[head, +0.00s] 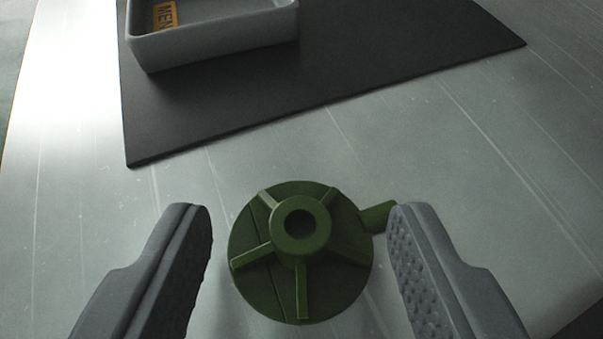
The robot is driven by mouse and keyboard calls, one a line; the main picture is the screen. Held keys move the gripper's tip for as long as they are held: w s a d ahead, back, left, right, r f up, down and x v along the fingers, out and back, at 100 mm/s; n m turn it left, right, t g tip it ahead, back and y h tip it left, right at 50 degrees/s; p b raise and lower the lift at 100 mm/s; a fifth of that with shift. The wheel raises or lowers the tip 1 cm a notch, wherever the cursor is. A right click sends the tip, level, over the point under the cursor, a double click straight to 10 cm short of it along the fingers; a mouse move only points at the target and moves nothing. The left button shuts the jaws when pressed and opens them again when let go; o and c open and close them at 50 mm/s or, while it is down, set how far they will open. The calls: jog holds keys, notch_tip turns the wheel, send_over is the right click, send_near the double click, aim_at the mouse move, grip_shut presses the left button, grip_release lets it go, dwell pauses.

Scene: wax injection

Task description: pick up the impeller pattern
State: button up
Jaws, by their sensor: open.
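The impeller pattern (265,285) is a dark green disc with raised ribs and a round hub with a hole in its middle. It lies on the metal table, hub facing up, with a short green stub sticking out at its upper right. My gripper (298,232) is open, one grey finger on each side of the pattern. A gap shows on the left; the right finger is close to the stub's end, and I cannot tell if they touch. Nothing is held.
A black mat (400,50) lies beyond the pattern. A grey tray (215,45) with an orange label (165,16) stands on the mat's left part. The metal table (500,170) is bare to the right and left of the pattern.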

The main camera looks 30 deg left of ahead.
jog(key=shift+w+a+f, duration=0.3)
jog(key=shift+w+f, duration=0.1)
jog(key=shift+w, duration=0.1)
grip_shut()
jog(key=shift+s, duration=0.1)
